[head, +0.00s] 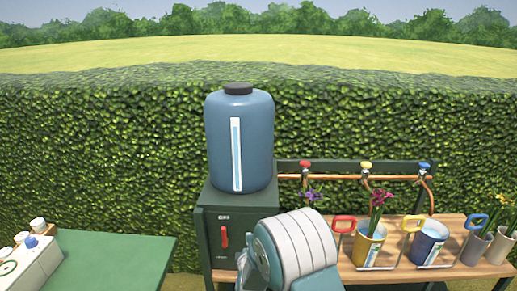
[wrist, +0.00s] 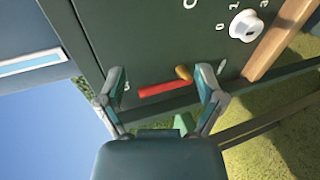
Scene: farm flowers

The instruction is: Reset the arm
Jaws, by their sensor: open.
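My gripper (wrist: 160,72) shows in the wrist view with its two fingers spread wide apart and nothing between them that it grips. A red lever (wrist: 165,89) on the dark green cabinet (wrist: 110,25) lies in the picture between the fingers; I cannot tell how far ahead of them it is. In the head view the red lever (head: 223,237) hangs on the front of the cabinet (head: 240,208). My white and blue arm stands before the cabinet's right side there, and the gripper itself is not clearly seen.
A blue tank (head: 258,140) stands on the cabinet. A green table (head: 120,260) is at left. A hedge (head: 100,150) closes the back.

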